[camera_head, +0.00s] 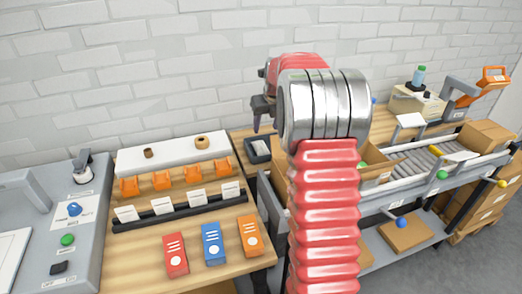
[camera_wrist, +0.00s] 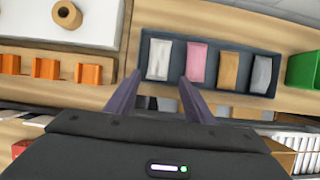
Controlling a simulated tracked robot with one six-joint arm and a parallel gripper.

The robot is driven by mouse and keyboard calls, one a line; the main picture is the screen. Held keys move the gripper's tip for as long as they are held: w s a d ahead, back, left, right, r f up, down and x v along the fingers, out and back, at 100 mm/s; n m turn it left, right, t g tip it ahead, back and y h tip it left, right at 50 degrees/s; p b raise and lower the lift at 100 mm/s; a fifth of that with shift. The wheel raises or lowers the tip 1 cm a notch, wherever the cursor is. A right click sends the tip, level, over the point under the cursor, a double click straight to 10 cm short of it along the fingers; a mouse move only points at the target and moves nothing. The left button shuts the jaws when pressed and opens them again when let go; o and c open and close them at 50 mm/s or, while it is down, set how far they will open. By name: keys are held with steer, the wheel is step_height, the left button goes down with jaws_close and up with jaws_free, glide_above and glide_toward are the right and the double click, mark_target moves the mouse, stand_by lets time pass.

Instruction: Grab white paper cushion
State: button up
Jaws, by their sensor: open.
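A dark tray (camera_wrist: 218,58) in the wrist view holds a row of packets. A white packet (camera_wrist: 159,58) is at its left end, and a pale grey-white packet (camera_wrist: 261,73) is at its right end. Which one is the white paper cushion I cannot tell for sure. A pink packet (camera_wrist: 197,63) and a tan packet (camera_wrist: 229,69) lie between them. My gripper (camera_wrist: 161,82) is open and empty, its fingertips at the tray's near side, below the white packet. In the head view the tray (camera_head: 258,151) is mostly hidden behind my arm.
A tape roll (camera_wrist: 67,14) stands on a white board left of the tray, with orange holders (camera_wrist: 88,73) below it. A green bin (camera_wrist: 304,68) is at the right. In the head view a roller conveyor (camera_head: 420,160) with cardboard boxes is at the right.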

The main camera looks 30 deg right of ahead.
glide_above(261, 146)
steer(key=s, duration=0.3)
steer(key=shift+w+a+f, duration=0.15)
steer(key=shift+f, duration=1.85)
steer(key=shift+w+a+f, duration=0.1)
steer(key=shift+a+f, duration=0.05)
steer(key=shift+f, duration=1.85)
steer(key=shift+x, duration=2.6)
steer(key=shift+f, duration=0.2)
steer(key=shift+w, duration=0.1)
steer(key=c, duration=0.8)
